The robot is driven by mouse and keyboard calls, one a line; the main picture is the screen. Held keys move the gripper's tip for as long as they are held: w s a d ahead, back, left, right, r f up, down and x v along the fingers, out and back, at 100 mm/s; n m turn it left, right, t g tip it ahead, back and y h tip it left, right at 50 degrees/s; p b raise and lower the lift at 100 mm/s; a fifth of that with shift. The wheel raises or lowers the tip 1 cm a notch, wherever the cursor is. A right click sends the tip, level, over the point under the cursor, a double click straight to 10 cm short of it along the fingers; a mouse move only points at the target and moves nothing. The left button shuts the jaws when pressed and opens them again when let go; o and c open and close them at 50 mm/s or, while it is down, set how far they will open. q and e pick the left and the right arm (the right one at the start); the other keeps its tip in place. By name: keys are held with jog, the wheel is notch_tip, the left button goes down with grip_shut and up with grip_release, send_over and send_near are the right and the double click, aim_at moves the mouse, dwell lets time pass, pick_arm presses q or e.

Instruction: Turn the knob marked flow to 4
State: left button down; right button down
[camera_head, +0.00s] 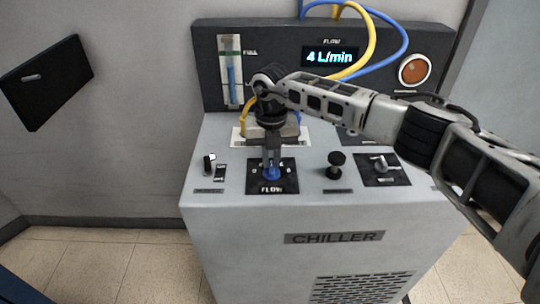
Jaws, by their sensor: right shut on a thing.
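The blue flow knob (271,173) sits on a black plate marked FLOW (271,188) on top of the grey chiller (235,225). My right gripper (271,168) points down from above and is shut on the knob. Its fingers hide part of the knob and of the dial marks, so the knob's pointer cannot be made out. The display (330,56) on the black back panel reads 4 L/min. My left gripper is not in view.
A black knob (336,163) and a switch on a black plate (381,168) stand right of the flow plate. A small switch (209,163) is at left. Yellow and blue hoses (398,45) loop behind my arm. An orange lamp (413,70) is at back right.

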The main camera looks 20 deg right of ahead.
aim_at(271, 162)
jog(key=shift+r+m, duration=0.1)
jog(key=shift+m, duration=0.3)
jog(key=c, duration=1.5)
grip_release()
jog(key=shift+o, duration=0.2)
notch_tip(271, 162, up, 16)
jog(key=b, duration=0.1)
